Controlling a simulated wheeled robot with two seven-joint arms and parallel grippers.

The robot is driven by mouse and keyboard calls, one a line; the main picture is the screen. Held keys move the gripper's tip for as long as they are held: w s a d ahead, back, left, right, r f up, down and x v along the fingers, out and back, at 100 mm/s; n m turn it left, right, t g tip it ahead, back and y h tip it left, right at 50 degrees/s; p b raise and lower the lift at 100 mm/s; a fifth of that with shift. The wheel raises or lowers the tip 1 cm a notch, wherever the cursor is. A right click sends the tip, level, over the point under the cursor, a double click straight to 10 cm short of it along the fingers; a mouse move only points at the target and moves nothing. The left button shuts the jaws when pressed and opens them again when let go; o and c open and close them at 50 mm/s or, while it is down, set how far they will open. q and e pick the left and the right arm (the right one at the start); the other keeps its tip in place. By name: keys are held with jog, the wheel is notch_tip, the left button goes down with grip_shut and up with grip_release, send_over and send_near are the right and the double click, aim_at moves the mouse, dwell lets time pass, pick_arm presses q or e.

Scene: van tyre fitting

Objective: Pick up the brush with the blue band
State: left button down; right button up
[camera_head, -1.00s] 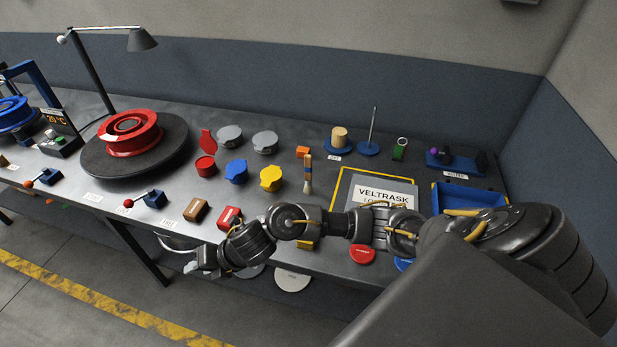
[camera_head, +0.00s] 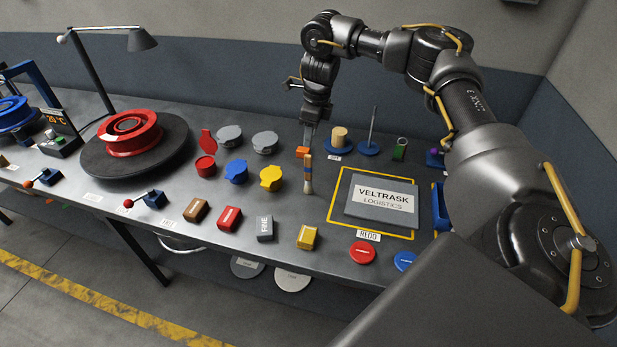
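The brush with the blue band (camera_head: 308,174) is on the dark workbench, left of the yellow-framed area. It has a wooden handle and pale bristles toward the front. My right gripper (camera_head: 308,138) points down just behind the brush, close to its handle end and to a small orange block (camera_head: 302,151). I cannot tell whether the fingers touch the brush or stand around it. The finger gap is not clear from here. My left gripper is not in view.
A blue lidded pot (camera_head: 236,172) and a yellow one (camera_head: 271,178) stand left of the brush. A grey VELTRASK board (camera_head: 382,201) lies to the right. A wooden piece on a blue base (camera_head: 338,140) stands close right of my gripper.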

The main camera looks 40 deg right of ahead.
aim_at(309, 155)
jog(key=f, duration=0.5)
jog(key=shift+w+a+f, duration=0.15)
jog(key=shift+w+f, duration=0.2)
jog(key=shift+f, duration=0.1)
jog(key=f, duration=0.1)
jog(key=f+p, duration=0.1)
jog(key=f, duration=0.1)
jog(key=f+p, duration=0.1)
jog(key=shift+w+d+f, duration=0.2)
jog(key=shift+w+d, duration=0.05)
jog(key=shift+f, duration=0.3)
grip_shut()
